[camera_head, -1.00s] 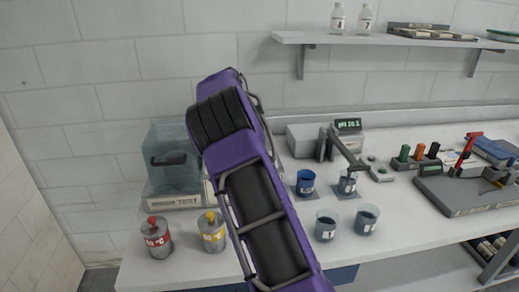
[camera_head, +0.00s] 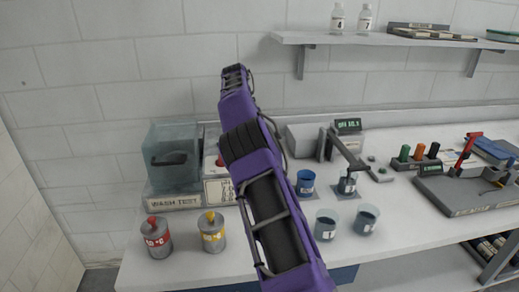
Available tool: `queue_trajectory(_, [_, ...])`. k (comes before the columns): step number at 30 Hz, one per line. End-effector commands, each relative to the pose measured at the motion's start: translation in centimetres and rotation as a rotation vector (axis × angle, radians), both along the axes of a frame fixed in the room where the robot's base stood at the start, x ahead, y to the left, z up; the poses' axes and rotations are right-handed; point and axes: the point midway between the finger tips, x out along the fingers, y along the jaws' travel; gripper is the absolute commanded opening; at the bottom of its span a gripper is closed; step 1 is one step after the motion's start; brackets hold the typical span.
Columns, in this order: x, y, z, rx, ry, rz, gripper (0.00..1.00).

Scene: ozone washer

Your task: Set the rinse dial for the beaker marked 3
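My purple and black arm (camera_head: 262,195) rises through the middle of the view; no gripper fingers can be made out. A clear box on a base (camera_head: 175,202) labelled "WASH TEST" stands at the back left. Beside it is a white labelled unit (camera_head: 216,190), partly hidden by my arm. I cannot make out a rinse dial. A blue beaker (camera_head: 305,186) stands right of my arm, next to a beaker (camera_head: 347,186) under a probe arm. Two clear beakers with dark liquid stand in front, the left one (camera_head: 325,228) seemingly marked 1, the right one (camera_head: 366,222) unclear. I cannot tell which beaker is marked 3.
A pH meter display (camera_head: 348,126) is at the back. A wall shelf (camera_head: 400,40) holds small bottles. The bench front centre-right is clear.

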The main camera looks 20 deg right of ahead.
Motion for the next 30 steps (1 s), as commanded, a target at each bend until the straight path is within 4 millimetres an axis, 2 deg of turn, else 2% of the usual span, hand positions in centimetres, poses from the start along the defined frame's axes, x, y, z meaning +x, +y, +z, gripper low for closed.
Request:
queue_trajectory(15, [0.02, 0.03, -0.02, 0.001, -0.001, -0.018, 0.00])
queue_trajectory(16, [0.01, 0.02, -0.02, 0.001, -0.001, -0.018, 0.26])
queue_trajectory(20, [0.01, 0.02, -0.02, 0.001, -0.001, -0.017, 0.50])
queue_trajectory(30, [0.00, 0.02, 0.01, 0.000, -0.001, -0.011, 0.51])
